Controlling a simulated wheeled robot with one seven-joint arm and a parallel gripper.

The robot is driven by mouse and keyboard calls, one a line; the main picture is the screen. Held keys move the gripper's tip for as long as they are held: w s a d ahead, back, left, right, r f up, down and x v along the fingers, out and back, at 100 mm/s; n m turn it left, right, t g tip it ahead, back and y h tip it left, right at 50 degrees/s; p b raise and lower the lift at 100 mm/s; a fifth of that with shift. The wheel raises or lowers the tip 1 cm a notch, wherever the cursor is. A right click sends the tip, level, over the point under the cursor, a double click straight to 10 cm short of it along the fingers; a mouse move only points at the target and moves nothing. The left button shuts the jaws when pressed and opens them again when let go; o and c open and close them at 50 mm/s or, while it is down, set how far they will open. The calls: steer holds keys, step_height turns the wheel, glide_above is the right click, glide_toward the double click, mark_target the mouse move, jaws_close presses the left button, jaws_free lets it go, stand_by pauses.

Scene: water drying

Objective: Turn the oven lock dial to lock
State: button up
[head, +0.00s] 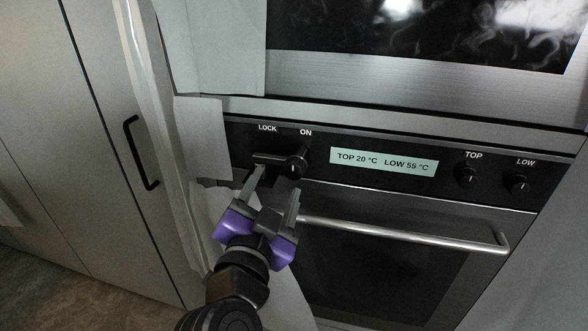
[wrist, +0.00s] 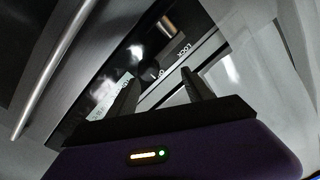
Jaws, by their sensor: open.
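The oven lock dial (head: 297,163) is a dark knob on the black control panel, below the white labels LOCK and ON. A dark bar-like part (head: 268,159) extends left from it, below LOCK. My gripper (head: 278,182), with purple sides and grey fingers, is open in front of the panel, just below the dial. Its left finger appears close to the bar's left part; whether they touch cannot be told. In the wrist view, the two fingers of my gripper (wrist: 160,88) stand apart with the dial (wrist: 149,70) showing dark between and beyond them.
A display (head: 384,163) reads TOP 20 °C LOW 55 °C. The TOP (head: 467,176) and LOW (head: 518,184) knobs sit to the right. A horizontal oven handle (head: 410,235) lies below the panel. A cabinet with a black handle (head: 140,153) stands at left.

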mark_target(293, 174)
steer(key=shift+w+d+f+m+g+h+p, duration=0.15)
steer(key=shift+w+d+m+p, duration=0.35)
steer(key=shift+w, duration=0.7)
steer(key=shift+w+d+f+m+g+h+p, duration=0.2)
steer(key=shift+w+d, duration=0.5)
steer(key=shift+w, duration=0.5)
steer(key=shift+w+d+f+m+t+h+p, duration=0.1)
steer(key=shift+w+d+m+p, duration=0.4)
steer(key=shift+w, duration=0.7)
steer(key=shift+d, duration=0.1)
steer(key=shift+c, duration=0.2)
steer(key=shift+f, duration=0.15)
jaws_close()
